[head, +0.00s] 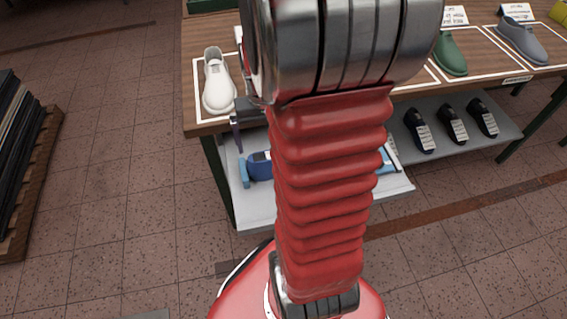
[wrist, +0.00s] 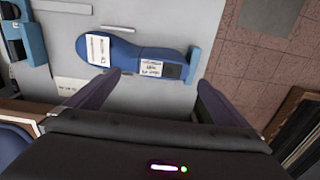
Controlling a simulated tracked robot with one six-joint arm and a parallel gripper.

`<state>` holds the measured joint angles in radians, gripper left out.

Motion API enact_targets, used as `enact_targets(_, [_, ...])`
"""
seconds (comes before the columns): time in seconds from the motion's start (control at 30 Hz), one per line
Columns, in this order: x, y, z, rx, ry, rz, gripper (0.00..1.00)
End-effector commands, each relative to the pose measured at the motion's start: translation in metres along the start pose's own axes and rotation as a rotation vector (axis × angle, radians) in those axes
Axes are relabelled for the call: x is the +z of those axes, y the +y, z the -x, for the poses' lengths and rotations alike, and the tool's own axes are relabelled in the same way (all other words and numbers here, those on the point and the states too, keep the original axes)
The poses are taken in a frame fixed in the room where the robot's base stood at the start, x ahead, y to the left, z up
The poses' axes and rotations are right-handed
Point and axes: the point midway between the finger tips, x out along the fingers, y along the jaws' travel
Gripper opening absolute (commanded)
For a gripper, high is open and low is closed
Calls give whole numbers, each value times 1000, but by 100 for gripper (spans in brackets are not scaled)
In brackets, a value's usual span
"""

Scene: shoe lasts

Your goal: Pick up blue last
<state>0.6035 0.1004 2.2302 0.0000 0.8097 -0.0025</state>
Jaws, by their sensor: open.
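The blue last (wrist: 127,53) lies on a pale grey shelf in the wrist view, with white labels on its top and a dark patch near its right end. Its right end is at a light blue upright holder (wrist: 193,64). My gripper (wrist: 158,80) is open and empty. Its two dark fingers point toward the last, one on each side of its right part, and I cannot tell the height gap.
A wooden table (head: 190,75) stands above the shelf (head: 257,212), with a white shoe (head: 217,82), a green shoe (head: 450,54) and a grey shoe (head: 522,40). Several black lasts (head: 452,125) lie on the lower shelf at right. A pallet stack (head: 22,150) stands left; tiled floor between is clear.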

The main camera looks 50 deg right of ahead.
Motion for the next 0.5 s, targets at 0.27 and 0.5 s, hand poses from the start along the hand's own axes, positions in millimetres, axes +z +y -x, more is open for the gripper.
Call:
enact_targets(0.27, [2,-3,-36,0,-4,0,100])
enact_targets(0.5, [1,-3,-45,0,0,1,100])
